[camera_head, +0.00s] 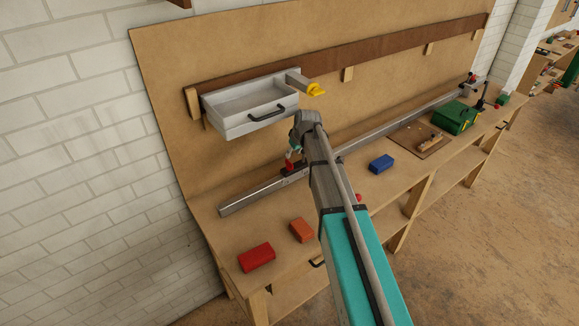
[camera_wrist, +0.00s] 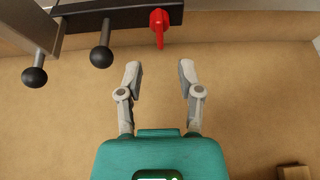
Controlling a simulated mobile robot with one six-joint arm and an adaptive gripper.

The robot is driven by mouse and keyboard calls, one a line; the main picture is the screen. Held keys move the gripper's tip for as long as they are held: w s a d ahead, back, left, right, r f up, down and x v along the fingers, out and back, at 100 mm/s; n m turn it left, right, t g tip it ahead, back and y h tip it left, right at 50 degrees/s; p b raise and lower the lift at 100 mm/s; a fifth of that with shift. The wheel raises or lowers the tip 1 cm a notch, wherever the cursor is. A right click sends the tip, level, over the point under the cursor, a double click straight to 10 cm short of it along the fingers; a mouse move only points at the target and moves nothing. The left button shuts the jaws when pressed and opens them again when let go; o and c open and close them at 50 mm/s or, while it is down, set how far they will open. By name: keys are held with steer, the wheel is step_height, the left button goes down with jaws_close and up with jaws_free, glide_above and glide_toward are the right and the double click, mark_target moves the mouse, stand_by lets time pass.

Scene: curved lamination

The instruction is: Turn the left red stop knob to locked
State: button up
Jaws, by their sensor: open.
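The left red stop knob (camera_wrist: 159,20) shows at the top of the wrist view, a red lever hanging from a dark block (camera_wrist: 125,20). In the head view the red knob (camera_head: 289,168) sits on the grey rail (camera_head: 245,198), just below my gripper (camera_head: 293,150). In the wrist view my gripper (camera_wrist: 160,72) is open and empty. Its two fingers point at the knob, with a visible gap between the fingertips and the knob. The knob is not between the fingers.
Two black ball-ended handles (camera_wrist: 101,57) stand left of the knob. Red (camera_head: 257,257), orange (camera_head: 302,230) and blue (camera_head: 381,163) blocks and a green box (camera_head: 455,117) lie on the bench (camera_head: 225,240).

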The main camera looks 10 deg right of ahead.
mark_target(289, 162)
steer(key=shift+b+x, duration=3)
steer(key=shift+x, duration=0.55)
jaws_close()
